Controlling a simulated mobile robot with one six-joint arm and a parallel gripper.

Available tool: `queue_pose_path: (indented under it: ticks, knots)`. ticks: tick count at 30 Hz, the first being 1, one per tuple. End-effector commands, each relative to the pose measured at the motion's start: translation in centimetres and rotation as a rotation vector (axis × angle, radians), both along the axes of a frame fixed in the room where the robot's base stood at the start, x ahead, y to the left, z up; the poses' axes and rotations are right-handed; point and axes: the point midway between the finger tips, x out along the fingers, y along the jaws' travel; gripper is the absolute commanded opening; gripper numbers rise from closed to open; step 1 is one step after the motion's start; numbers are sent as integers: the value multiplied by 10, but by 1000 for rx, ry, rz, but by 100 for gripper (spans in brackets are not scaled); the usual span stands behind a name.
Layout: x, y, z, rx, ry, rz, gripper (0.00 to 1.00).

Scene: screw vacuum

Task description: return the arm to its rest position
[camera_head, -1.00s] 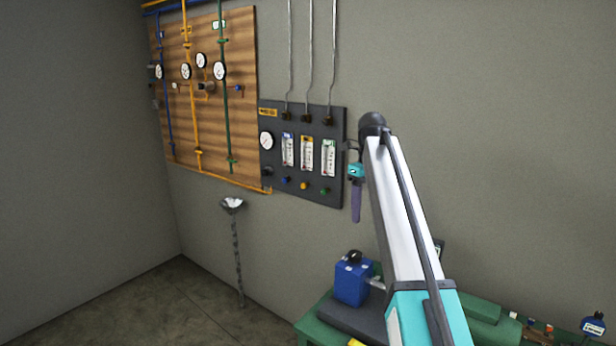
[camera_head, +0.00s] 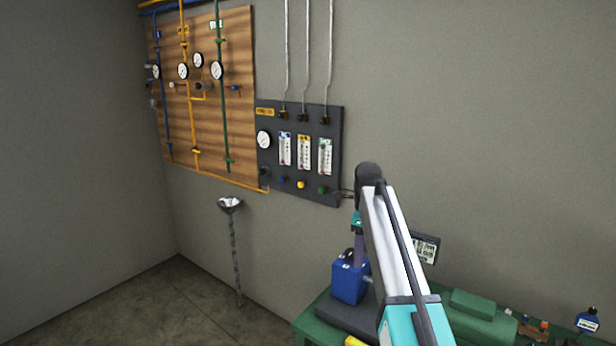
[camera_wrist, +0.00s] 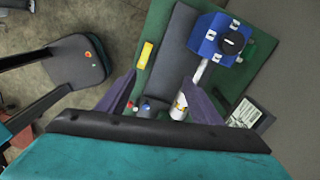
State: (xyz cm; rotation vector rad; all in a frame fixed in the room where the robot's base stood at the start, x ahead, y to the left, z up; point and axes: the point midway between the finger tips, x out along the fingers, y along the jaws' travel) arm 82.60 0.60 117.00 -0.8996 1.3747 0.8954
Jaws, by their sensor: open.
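My gripper (camera_wrist: 158,88) shows in the wrist view with its two purple fingers spread apart and nothing between them. It points down over a green table (camera_wrist: 150,30) that carries a dark base and a blue boxy unit with a black cap (camera_wrist: 225,40). In the head view, my arm reaches up and bends down again at a dark elbow joint. My gripper (camera_head: 360,250) hangs there beside the blue unit (camera_head: 349,281), partly hidden by the arm. Whether it touches the unit cannot be told.
A dark panel with flow gauges (camera_head: 297,150) and a wooden board with pipes and dials (camera_head: 200,90) are on the wall. A funnel on a chain-like stem (camera_head: 231,205) stands left of the table. A yellow item (camera_wrist: 145,55) lies on the table. Floor at left is clear.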

Motion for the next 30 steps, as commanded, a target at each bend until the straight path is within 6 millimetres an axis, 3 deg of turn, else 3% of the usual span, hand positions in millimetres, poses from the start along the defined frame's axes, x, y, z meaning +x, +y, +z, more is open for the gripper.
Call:
queue_pose_path:
  ticks: [3, 12, 30]
  knots:
    - [-17, -1, -41, 0, 4, 140, 60]
    - [-53, -2, -127, -1, 2, 504, 60]
    - [-150, -3, -271, -3, 2, 1233, 60]
